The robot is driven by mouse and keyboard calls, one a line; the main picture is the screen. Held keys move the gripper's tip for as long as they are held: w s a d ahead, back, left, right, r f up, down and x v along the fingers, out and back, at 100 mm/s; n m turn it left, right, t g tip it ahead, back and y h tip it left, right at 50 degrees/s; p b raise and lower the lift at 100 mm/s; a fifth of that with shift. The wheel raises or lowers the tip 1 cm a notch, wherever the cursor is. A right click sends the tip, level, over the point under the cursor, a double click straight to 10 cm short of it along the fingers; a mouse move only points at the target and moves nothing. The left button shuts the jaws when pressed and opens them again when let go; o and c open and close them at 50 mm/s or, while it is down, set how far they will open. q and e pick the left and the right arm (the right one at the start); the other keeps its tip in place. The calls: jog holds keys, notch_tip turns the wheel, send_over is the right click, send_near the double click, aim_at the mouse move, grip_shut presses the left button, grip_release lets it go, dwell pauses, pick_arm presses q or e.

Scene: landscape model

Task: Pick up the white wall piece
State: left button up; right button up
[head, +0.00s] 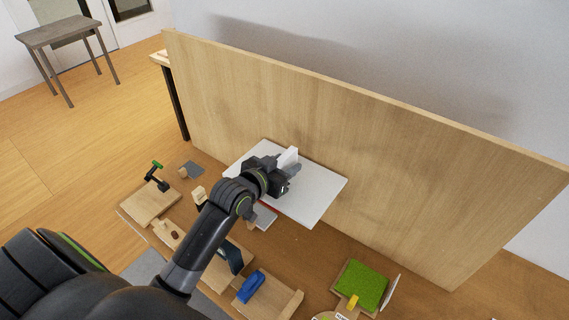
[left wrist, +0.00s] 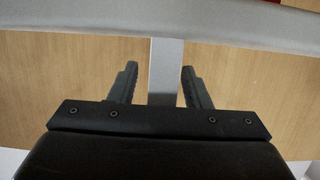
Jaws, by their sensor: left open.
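The white wall piece (head: 289,156) stands upright by the white board (head: 318,191), partly hidden by my left gripper (head: 284,168). In the left wrist view, a pale narrow strip (left wrist: 165,68), which looks like the wall piece, runs between the two dark fingers of the left gripper (left wrist: 159,82). The fingers are apart, with a visible gap on each side of the strip. My right gripper is in neither view.
A tall wooden panel (head: 350,130) stands close behind the board. On the bench are a blue tool (head: 250,286), a green square (head: 361,285) and a small clamp-like stand (head: 157,177). A side table (head: 60,31) stands far left.

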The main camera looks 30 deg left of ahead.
aim_at(284, 157)
pick_arm(q)
grip_shut()
dwell(0.3)
notch_tip(284, 157, up, 10)
jog(key=shift+b, duration=0.55)
